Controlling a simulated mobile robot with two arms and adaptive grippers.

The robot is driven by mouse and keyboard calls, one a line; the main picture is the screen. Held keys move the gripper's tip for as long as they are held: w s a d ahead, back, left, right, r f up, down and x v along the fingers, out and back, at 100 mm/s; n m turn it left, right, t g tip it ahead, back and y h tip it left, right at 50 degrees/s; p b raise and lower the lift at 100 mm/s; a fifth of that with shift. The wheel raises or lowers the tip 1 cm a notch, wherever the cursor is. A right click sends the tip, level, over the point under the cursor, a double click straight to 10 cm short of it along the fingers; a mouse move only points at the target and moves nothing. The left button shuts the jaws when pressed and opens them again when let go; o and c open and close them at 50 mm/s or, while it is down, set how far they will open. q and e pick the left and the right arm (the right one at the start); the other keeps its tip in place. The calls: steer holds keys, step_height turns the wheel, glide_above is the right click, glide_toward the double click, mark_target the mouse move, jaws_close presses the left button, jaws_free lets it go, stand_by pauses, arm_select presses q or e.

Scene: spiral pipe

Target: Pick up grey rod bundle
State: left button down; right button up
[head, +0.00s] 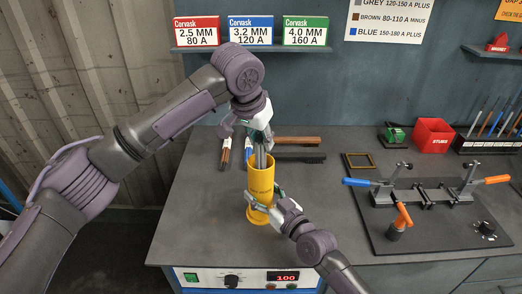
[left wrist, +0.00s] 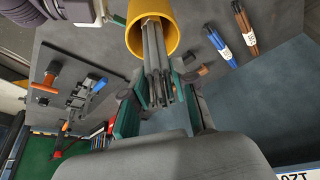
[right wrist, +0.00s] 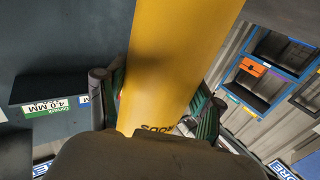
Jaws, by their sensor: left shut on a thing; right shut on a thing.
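The grey rod bundle (head: 262,160) stands with its lower part inside a yellow canister (head: 260,192) and its upper ends sticking out of the mouth. My left gripper (head: 262,142) is above the canister, shut on the rod bundle. In the left wrist view the grey rods (left wrist: 157,65) run from the canister mouth (left wrist: 176,38) up between the green-padded fingers. My right gripper (head: 266,205) is shut around the canister's lower body. The canister also fills the middle of the right wrist view (right wrist: 180,60). The rods' lower ends are hidden inside the canister.
Brown rods (head: 226,150) and blue rods (head: 249,152) lie left of and behind the canister. Two brush-like tools (head: 298,141) lie behind it. A clamp fixture (head: 430,195) and red box (head: 434,135) stand at right. The front left tabletop is clear.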

arm_select(q)
step_height(320, 180, up, 25)
steer(key=shift+f, duration=2.45)
arm_select(e)
steer(key=o, duration=1.6)
